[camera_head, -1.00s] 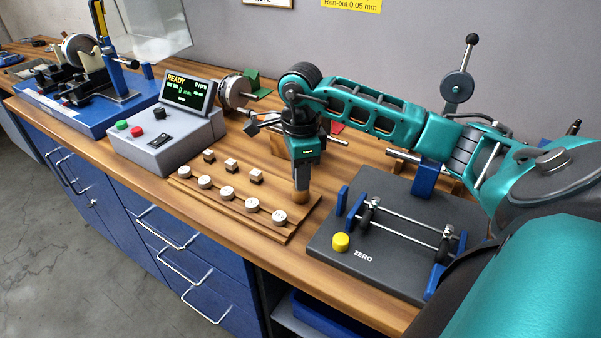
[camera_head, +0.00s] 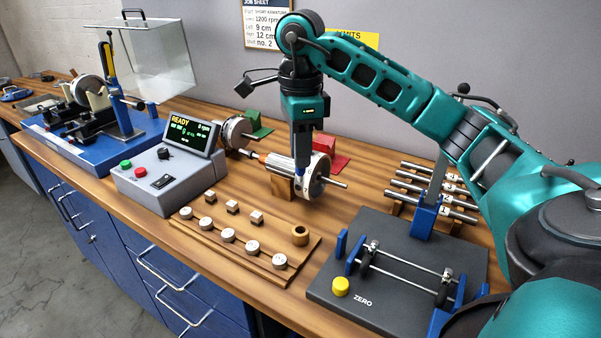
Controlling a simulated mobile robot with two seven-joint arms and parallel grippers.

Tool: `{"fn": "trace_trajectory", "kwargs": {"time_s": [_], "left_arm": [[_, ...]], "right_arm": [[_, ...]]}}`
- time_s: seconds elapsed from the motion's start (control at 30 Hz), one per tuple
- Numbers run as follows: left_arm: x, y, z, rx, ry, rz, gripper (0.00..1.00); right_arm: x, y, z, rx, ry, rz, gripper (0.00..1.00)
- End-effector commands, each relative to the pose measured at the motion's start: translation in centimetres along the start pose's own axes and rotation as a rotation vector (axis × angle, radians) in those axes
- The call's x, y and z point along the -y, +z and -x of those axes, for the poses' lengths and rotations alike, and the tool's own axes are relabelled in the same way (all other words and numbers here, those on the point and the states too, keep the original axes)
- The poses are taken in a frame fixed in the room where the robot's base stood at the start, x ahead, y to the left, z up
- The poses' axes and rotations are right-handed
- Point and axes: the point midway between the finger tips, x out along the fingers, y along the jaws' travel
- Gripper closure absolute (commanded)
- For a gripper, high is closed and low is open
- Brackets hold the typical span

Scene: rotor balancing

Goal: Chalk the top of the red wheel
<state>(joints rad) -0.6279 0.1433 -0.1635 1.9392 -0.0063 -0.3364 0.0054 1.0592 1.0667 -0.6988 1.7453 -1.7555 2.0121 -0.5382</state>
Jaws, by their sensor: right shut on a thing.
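My right gripper (camera_head: 300,160) points straight down, shut on a small blue piece, likely chalk (camera_head: 299,171), mostly hidden between the fingers. Its tip is in front of or close to the upper part of a pale metal wheel (camera_head: 319,178); I cannot tell whether they touch. The wheel is on a rotor with a ribbed drum and a thin shaft, resting on a wooden block (camera_head: 282,187). No plainly red wheel face shows. My left gripper is not in view.
A grey control box (camera_head: 170,180) is at left. A black stand (camera_head: 400,285) with rails and a yellow button is at right. Another wheel (camera_head: 236,131) stands by a green block (camera_head: 259,131).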

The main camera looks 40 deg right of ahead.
Motion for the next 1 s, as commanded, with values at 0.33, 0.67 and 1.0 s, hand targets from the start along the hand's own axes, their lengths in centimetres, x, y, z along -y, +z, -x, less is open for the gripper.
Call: {"fn": "trace_trajectory", "kwargs": {"time_s": [0.33,0.67,1.0], "left_arm": [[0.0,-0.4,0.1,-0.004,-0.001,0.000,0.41],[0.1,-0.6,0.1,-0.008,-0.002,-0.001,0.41],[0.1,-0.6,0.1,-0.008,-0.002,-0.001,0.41]], "right_arm": [[0.1,0.0,3.3,0.001,-0.002,-0.002,1.00],[0.1,0.0,5.9,0.003,-0.004,-0.003,1.00],[0.1,0.0,9.2,0.002,-0.003,-0.002,1.00]]}}
